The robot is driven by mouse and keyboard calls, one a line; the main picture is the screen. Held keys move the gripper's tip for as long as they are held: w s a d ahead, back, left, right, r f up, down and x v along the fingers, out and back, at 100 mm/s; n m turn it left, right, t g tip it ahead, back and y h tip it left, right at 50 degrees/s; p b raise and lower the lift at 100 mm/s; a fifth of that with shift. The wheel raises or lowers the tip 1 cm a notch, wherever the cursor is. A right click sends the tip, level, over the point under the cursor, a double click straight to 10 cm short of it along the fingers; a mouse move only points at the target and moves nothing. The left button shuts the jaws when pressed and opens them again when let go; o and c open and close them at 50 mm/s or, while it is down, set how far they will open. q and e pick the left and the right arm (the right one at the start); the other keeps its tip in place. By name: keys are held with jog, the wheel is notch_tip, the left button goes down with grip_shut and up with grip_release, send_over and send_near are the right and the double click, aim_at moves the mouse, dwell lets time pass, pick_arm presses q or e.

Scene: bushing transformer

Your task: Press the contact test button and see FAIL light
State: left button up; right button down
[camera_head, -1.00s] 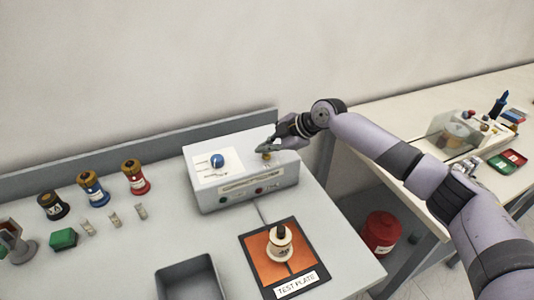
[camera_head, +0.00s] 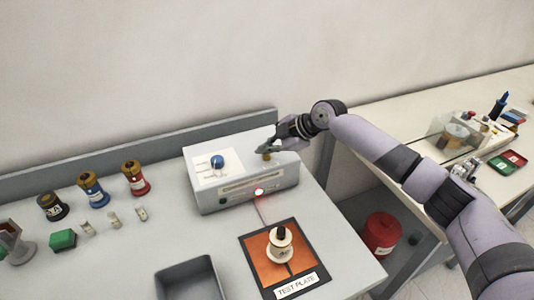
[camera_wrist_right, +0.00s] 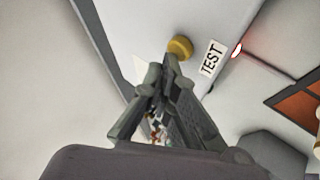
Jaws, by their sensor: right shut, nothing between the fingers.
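The grey test box (camera_head: 240,190) stands on the bench with a blue knob (camera_head: 217,161) on its top. A red light (camera_head: 259,192) glows on its front face. The yellow contact test button (camera_head: 267,156) is on the top right of the box. In the right wrist view the button (camera_wrist_right: 180,47) sits beside the "TEST" label (camera_wrist_right: 211,58), just past my fingertips. My right gripper (camera_head: 264,149) is shut and empty, right at the button; I cannot tell whether it touches. A white bushing (camera_head: 281,249) stands on the orange test plate (camera_head: 259,262). My left gripper is not in view.
Black, blue and red bushings (camera_head: 92,189), small grey pieces and a green block (camera_head: 63,240) are at the left. An empty grey tray (camera_head: 190,280) is at the front. A second bench at right holds a red and green tray (camera_head: 508,161).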

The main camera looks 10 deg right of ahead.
aim_at(266, 158)
jog(key=shift+r+p, duration=2.1)
jog(key=shift+r, duration=0.95)
jog(key=shift+f, duration=0.1)
